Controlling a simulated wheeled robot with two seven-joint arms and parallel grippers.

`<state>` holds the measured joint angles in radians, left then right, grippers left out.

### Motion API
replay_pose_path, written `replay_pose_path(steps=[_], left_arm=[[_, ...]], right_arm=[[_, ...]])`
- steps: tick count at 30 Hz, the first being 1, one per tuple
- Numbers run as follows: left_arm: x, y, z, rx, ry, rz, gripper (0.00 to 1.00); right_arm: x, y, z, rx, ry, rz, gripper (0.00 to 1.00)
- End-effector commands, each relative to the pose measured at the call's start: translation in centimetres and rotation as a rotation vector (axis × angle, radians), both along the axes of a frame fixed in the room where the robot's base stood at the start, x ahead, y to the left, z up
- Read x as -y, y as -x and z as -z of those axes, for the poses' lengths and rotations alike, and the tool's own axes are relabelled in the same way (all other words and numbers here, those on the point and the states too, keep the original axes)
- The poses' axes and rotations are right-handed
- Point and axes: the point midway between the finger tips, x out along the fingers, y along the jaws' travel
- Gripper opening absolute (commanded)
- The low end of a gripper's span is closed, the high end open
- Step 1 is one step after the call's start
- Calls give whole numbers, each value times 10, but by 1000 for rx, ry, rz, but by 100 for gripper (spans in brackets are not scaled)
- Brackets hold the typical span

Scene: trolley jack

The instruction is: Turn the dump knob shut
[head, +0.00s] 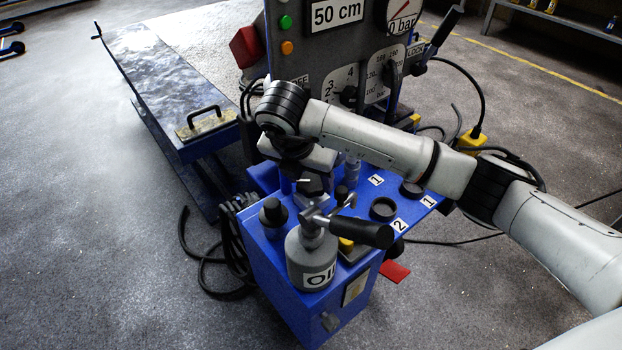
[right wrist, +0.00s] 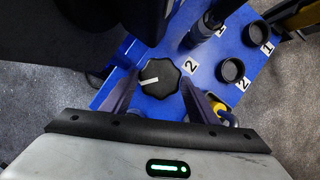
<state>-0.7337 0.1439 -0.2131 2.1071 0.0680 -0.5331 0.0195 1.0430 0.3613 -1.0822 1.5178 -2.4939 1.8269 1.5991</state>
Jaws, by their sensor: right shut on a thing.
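The dump knob, black and lobed with a white pointer mark (right wrist: 160,78), sits on the blue top of the jack's control unit (right wrist: 190,50). In the right wrist view its white mark points left. My right gripper (right wrist: 158,92) is above the knob with one finger on each side, shut on it. In the head view my right gripper (head: 312,183) reaches down onto the blue unit, and its wrist and fingers hide most of the knob. My left gripper is not in view.
Close by stand a grey OIL canister (head: 308,262) with a black-handled lever (head: 355,230), another black knob (head: 272,210) and black caps (head: 383,208) labelled 1 and 2. A grey gauge panel (head: 340,60) rises behind.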

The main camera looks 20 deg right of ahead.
Motion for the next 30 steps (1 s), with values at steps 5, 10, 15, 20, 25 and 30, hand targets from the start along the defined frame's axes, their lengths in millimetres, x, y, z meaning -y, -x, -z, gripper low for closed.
replay_pose_path(steps=[5, 10, 15, 20, 25, 30], left_arm=[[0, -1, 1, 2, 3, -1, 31], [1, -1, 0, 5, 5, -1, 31], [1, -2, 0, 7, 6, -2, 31], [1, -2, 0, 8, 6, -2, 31], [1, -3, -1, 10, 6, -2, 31], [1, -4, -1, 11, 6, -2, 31]], right_arm=[[-3, -1, 0, -1, -2, 109, 32], [-3, -2, 0, 1, -2, 183, 32], [-3, -2, 0, -1, -2, 222, 32], [-3, -2, 0, 0, -3, 237, 32], [-3, -2, 0, 0, -2, 239, 32], [-3, -2, 0, 0, -3, 237, 32]])
